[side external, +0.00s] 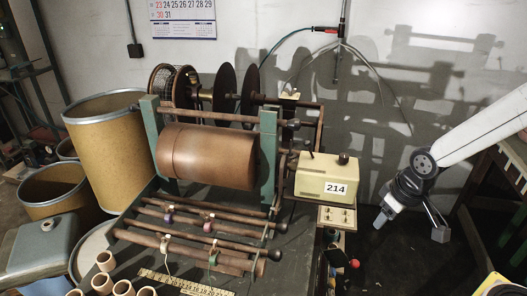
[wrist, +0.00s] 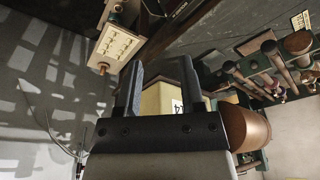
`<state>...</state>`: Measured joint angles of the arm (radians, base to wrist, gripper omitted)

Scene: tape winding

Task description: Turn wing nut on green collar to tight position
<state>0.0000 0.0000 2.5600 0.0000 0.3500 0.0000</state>
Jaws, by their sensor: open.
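The green collar (side external: 213,258) sits on the front lower rods of the winding machine in the side view. Its wing nut is too small to make out, so its position cannot be told. Other coloured collars, a purple one (side external: 168,218) and a pink one (side external: 209,222), sit on the rods behind it. My gripper (side external: 408,229) is open and empty, well to the right of the rods and the green collar. In the wrist view my gripper (wrist: 162,66) shows two spread fingers; the rods (wrist: 272,72) are off to the right, and the green collar cannot be picked out.
A beige box marked 214 (side external: 325,178) stands between my gripper and the copper roller (side external: 207,156). A ruler (side external: 185,283) and several cardboard tubes (side external: 103,283) lie at the front left. Open space surrounds my gripper.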

